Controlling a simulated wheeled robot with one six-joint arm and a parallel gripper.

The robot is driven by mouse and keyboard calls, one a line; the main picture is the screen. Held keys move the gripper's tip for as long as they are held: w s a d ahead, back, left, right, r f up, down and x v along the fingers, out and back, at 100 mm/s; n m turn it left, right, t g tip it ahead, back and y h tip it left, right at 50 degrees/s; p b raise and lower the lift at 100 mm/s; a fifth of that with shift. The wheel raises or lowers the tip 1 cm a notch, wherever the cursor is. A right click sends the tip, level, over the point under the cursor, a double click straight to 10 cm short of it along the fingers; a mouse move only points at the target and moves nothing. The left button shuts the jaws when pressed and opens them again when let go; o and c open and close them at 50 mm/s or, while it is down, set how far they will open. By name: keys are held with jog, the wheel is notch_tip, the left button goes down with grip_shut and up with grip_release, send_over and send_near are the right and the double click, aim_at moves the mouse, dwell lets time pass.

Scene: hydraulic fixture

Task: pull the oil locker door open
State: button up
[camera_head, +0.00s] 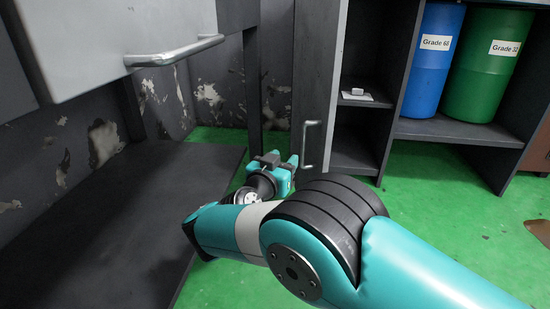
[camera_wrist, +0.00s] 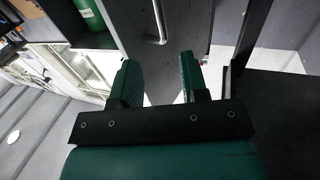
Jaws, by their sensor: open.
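The dark grey locker door (camera_head: 312,70) stands upright at the middle of the head view, with a vertical silver bar handle (camera_head: 308,146) low on its face. In the wrist view the door panel (camera_wrist: 180,50) and its handle (camera_wrist: 159,20) show beyond the fingers. My gripper (camera_head: 281,162) is open and empty, just left of the handle in the head view. Its two teal fingers (camera_wrist: 158,75) point toward the door, with the handle apart from them and not between them. Open shelving shows right of the door; I cannot tell how far the door stands open.
A grey cabinet (camera_head: 120,35) with a silver bar handle (camera_head: 175,51) overhangs a dark flat surface (camera_head: 110,215) at left. Shelves (camera_head: 355,100) hold a small white item. Blue (camera_head: 432,60) and green (camera_head: 490,70) drums stand at right. Green floor (camera_head: 440,185) is clear in front of them.

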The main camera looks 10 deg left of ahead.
jog(key=shift+v, duration=2.2)
